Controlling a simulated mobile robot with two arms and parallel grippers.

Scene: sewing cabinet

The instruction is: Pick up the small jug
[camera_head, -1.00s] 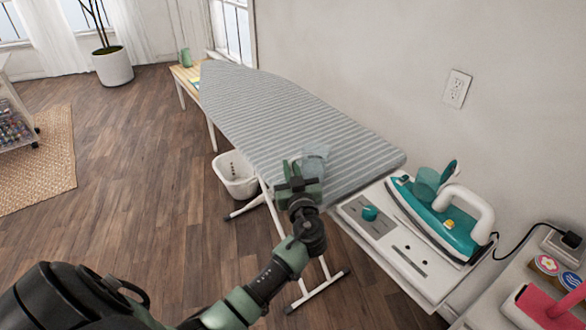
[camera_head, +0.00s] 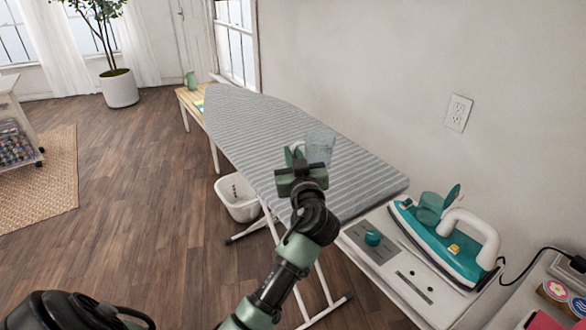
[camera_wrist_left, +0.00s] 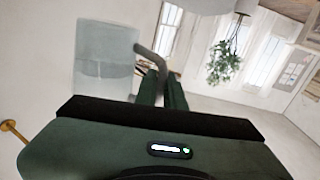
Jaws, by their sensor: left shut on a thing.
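The small jug (camera_head: 320,146) is clear and see-through, and it shows in front of the striped ironing board in the head view. My left gripper (camera_head: 296,155) is shut on its handle side. In the left wrist view the jug (camera_wrist_left: 104,58) stands to the left of the fingers (camera_wrist_left: 161,88), close to upright. Its grey handle (camera_wrist_left: 151,60) runs down to the fingers, which hide its lower end. The wrist view shows wall and room behind the jug, with no board under it. My right gripper is not in view.
The ironing board (camera_head: 250,130) has a clear top. A teal iron (camera_head: 450,238) stands on a white stand at the right, close to the wall. A white basket (camera_head: 238,205) is under the board. A green pitcher (camera_head: 190,79) stands on the far bench.

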